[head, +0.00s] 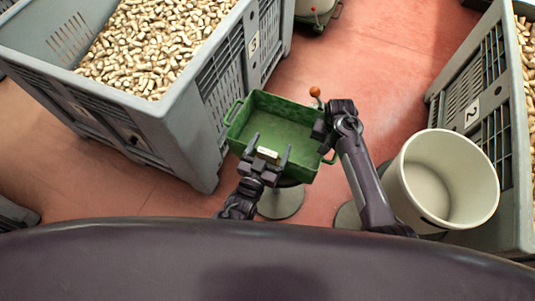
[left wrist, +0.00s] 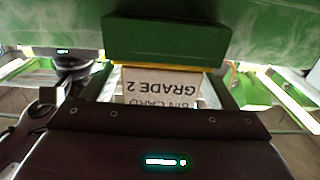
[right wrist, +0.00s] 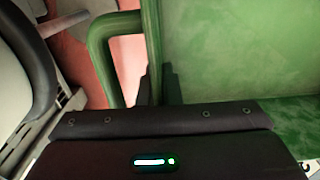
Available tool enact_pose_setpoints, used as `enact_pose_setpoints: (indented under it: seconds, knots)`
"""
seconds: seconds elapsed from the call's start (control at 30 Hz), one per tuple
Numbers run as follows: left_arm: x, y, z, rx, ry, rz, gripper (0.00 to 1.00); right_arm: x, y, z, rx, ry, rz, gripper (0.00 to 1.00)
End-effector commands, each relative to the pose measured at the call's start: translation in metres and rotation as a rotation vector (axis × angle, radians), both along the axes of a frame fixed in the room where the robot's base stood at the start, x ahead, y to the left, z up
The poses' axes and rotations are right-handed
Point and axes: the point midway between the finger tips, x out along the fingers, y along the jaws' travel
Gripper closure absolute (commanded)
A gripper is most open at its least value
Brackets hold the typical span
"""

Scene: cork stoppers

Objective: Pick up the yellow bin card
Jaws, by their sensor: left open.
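The bin card (left wrist: 160,88) shows in the left wrist view, pale with upside-down "GRADE 2" and "BIN CARD" print and a yellow strip along its upper edge. In the head view it is a small pale piece (head: 267,153) at the near wall of the green tray (head: 262,104). My left gripper (head: 270,146) is open, with one finger on each side of the card.
A grey crate of corks (head: 190,125) stands left of the tray, another (head: 505,150) at the right. A white bucket (head: 412,200) stands beside my right arm. An orange-knobbed lever (head: 315,92) rises behind the tray.

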Motion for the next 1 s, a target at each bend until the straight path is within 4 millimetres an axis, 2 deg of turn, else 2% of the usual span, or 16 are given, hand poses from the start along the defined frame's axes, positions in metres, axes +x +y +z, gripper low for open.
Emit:
enact_pose_setpoints:
  seconds: [0.07, 0.37, 0.67, 0.77, 1.0]
  knots:
    - [0.0, 0.0, 0.0, 0.0, 0.0, 0.0, 0.28, 0.0, 0.0, 0.0, 0.001, -0.001, 0.0, 1.0]
    - [0.0, 0.0, 0.0, 0.0, 0.0, 0.0, 0.67, 0.0, 0.0, 0.0, 0.001, -0.001, 0.0, 1.0]
    - [0.0, 0.0, 0.004, -0.001, -0.002, 0.0, 0.68, 0.0, 0.0, 0.001, 0.001, -0.001, 0.0, 1.0]
    - [0.0, 0.0, 0.015, -0.001, -0.003, 0.0, 0.68, 0.0, 0.0, 0.001, 0.001, -0.001, 0.0, 1.0]
    - [0.0, 0.0, 0.06, -0.001, -0.003, -0.001, 0.68, 0.0, 0.0, 0.0, 0.001, -0.001, 0.0, 1.0]
